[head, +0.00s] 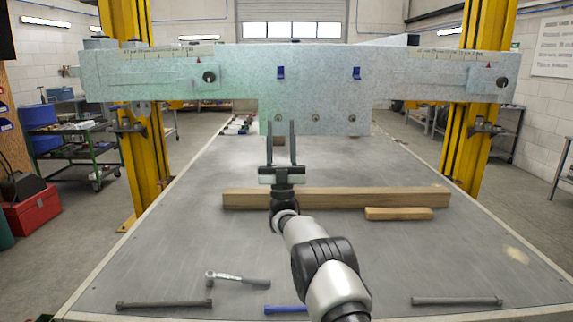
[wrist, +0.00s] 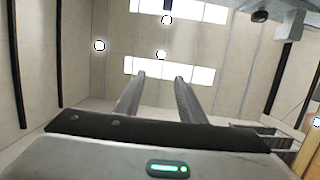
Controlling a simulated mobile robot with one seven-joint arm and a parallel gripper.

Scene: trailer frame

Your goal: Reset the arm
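My gripper (head: 281,145) points up in the head view, with its two fingers apart and nothing between them. Its fingertips show in front of the lower part of the large pale metal trailer frame (head: 315,85); I cannot tell whether they touch it. In the wrist view my gripper (wrist: 160,82) is open and empty, with the ceiling and its lights behind the fingers. My arm reaches up from the bottom of the head view over the grey table.
On the table (head: 190,240) lie a long wooden beam (head: 340,198), a short wood block (head: 398,214), a ratchet (head: 237,280), a dark bolt (head: 165,304), a blue bolt (head: 287,309) and a grey bolt (head: 457,301). Yellow posts (head: 140,160) flank the table. The table's left middle is clear.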

